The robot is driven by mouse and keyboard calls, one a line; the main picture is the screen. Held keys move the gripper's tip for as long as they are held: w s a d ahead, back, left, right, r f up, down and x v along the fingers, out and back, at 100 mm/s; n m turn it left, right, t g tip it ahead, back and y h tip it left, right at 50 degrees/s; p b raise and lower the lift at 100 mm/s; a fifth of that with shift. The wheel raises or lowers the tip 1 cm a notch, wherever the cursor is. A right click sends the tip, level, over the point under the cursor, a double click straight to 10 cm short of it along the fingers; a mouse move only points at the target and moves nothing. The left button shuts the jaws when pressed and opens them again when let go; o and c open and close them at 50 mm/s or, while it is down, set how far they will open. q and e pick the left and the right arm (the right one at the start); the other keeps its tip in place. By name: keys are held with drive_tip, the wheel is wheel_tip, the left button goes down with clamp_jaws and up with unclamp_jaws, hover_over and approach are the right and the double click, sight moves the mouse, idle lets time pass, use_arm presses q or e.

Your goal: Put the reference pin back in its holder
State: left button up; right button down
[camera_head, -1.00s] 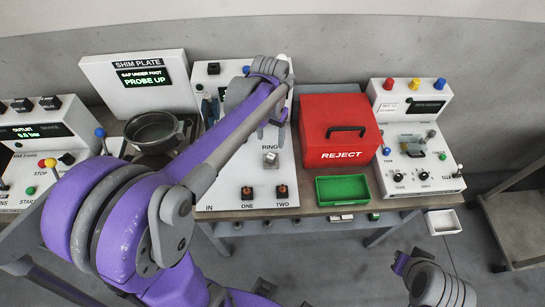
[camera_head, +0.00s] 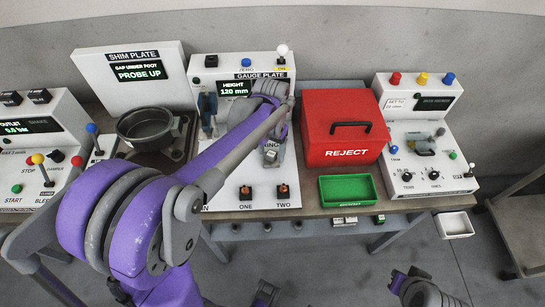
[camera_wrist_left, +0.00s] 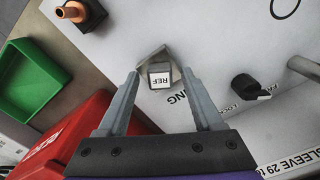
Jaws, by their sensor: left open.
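The reference pin (camera_wrist_left: 160,78) shows in the left wrist view as a small grey block with a white REF label on its end. It stands inside or against a diamond-shaped metal holder (camera_wrist_left: 150,60) on the white panel; how deep it sits I cannot tell. My left gripper (camera_wrist_left: 160,74) is open, with one finger on either side of the pin and gaps beside it.
The red reject box (camera_head: 345,130) and green tray (camera_head: 347,190) stand just right of the gauge panel. In the wrist view a black knob (camera_wrist_left: 245,87) and a copper-coloured post (camera_wrist_left: 75,12) rise near the pin. A round metal part (camera_head: 148,130) sits at left.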

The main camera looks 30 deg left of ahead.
sight(271, 154)
idle(0.9)
use_arm(q)
clamp_jaws()
drive_tip(key=shift+r, duration=0.25)
idle(1.2)
drive_tip(key=shift+r+p, duration=1.8)
drive_tip(key=shift+r, duration=1.05)
